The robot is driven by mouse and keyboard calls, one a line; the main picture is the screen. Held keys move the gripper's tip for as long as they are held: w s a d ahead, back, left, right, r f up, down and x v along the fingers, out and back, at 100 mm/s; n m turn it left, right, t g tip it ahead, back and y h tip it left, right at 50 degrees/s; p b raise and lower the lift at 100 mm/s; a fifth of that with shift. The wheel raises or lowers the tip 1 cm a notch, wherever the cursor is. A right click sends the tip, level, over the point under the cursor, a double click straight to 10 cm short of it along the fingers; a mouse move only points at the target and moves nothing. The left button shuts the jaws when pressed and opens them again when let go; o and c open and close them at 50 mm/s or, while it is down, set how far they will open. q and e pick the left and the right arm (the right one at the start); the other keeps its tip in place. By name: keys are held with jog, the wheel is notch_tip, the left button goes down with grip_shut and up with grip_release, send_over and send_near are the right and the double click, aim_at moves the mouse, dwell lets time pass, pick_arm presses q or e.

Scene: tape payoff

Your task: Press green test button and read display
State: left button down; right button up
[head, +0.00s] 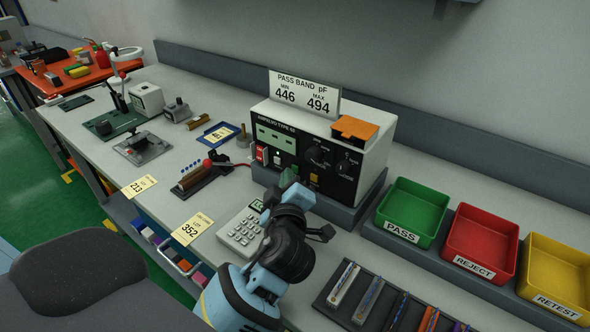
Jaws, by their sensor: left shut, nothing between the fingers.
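The tester (375,160) is a white box with a black front panel, standing on a grey plinth on the bench. Its pale green display (276,138) is at the panel's upper left; I cannot make out a reading. My left gripper (286,179) is shut and empty, just in front of the panel's lower left, below the green button. Whether it touches the panel I cannot tell. My right gripper is out of view.
A sign (302,92) on the tester reads PASS BAND pF, MIN 446, MAX 494. An orange block (355,129) lies on top. Green (411,207), red (480,238) and yellow (555,270) bins stand right. A calculator (241,232) and a component tray (340,310) flank my wrist.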

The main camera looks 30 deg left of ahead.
pick_arm(q)
jog(key=shift+w, duration=0.2)
dwell(0.5)
jog(key=shift+w, duration=0.15)
dwell(0.6)
jog(key=shift+s, duration=0.8)
